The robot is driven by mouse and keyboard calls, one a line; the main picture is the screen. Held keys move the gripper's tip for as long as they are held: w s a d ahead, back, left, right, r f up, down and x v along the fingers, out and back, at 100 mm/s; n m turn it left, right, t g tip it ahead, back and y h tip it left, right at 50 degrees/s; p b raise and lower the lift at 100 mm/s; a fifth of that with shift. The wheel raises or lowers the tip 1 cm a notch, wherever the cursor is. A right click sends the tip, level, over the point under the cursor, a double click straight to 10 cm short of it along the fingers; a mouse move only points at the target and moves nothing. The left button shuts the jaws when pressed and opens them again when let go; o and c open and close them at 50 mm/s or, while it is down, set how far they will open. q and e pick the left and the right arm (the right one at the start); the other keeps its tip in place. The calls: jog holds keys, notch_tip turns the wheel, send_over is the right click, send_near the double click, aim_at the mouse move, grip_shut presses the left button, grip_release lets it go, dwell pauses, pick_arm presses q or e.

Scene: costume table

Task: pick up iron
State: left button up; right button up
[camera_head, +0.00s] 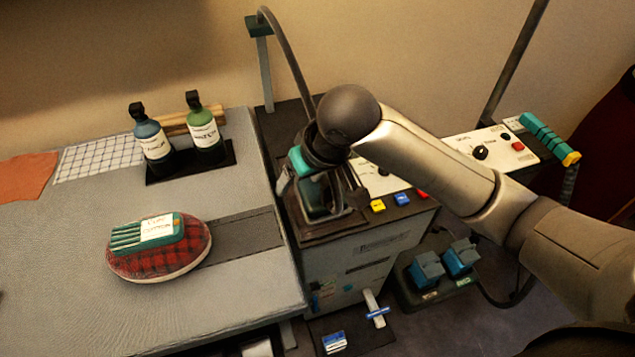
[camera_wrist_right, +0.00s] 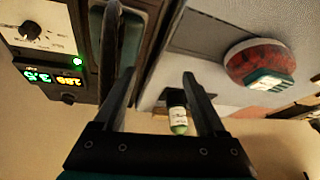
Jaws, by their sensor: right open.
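The iron (camera_head: 319,203), dark with teal parts, sits on the dark top of a station beside the table in the head view. My right gripper (camera_head: 312,180) is over it, and my wrist and fingers cover part of it. In the right wrist view the iron (camera_wrist_right: 132,42) shows at the top, beyond my left-hand finger. The right gripper (camera_wrist_right: 157,75) is open, with nothing seen held between its fingers. Whether the fingers touch the iron cannot be told. My left gripper is not in view.
A plaid pressing cushion (camera_head: 150,262) with a teal-and-white brush-like item lies on the grey table (camera_head: 60,300). Two bottles (camera_head: 203,130) stand in a black tray. A hose rises behind the iron. Control boxes (camera_head: 470,150) with knobs stand right, beneath my arm.

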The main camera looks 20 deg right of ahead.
jog(key=w+d+r+m+h, duration=0.2)
jog(key=w+d+r, duration=0.2)
jog(key=d+r, duration=0.3)
jog(key=b+x, duration=0.1)
jog(key=x, duration=0.8)
jog(key=shift+a+f+b, duration=0.1)
jog(key=shift+f+b, duration=0.1)
jog(key=shift+b, duration=0.1)
jog(key=shift+b+x, duration=0.6)
jog(key=shift+x, duration=2.3)
jog(key=shift+a, duration=0.2)
jog(key=shift+f+p, duration=0.2)
jog(key=shift+p, duration=0.25)
grip_shut()
jog(key=shift+w+r, duration=0.1)
